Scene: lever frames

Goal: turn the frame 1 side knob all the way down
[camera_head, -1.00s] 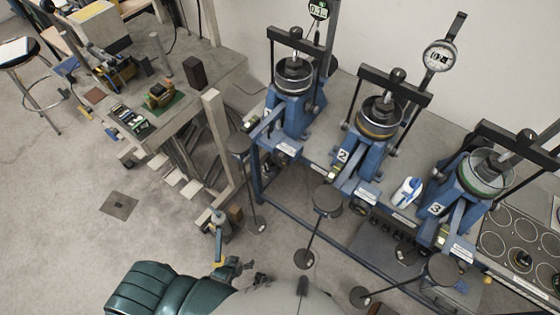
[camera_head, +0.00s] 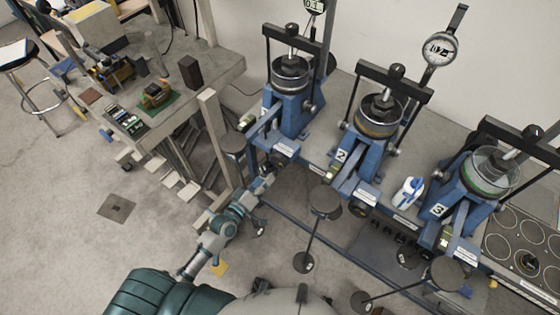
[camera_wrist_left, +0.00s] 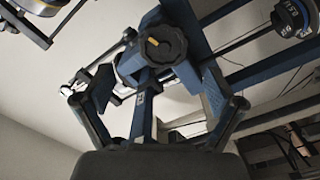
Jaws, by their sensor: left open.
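Frame 1 is the leftmost blue lever frame (camera_head: 290,105) in the head view, with a black crossbar and a round cup on top. My left gripper (camera_head: 268,178) is low in front of its left side; its fingers are small and partly hidden there. In the left wrist view a dark lobed knob (camera_wrist_left: 165,46) with a yellow mark sits on a blue body, most likely frame 1's side knob. The open, empty fingers of my left gripper (camera_wrist_left: 160,105) spread to either side below the knob, apart from it. My right gripper is out of view.
Blue frame 2 (camera_head: 372,130) and frame 3 (camera_head: 480,185) stand to the right on the same bench. A workbench (camera_head: 222,68) with a wooden post is at left.

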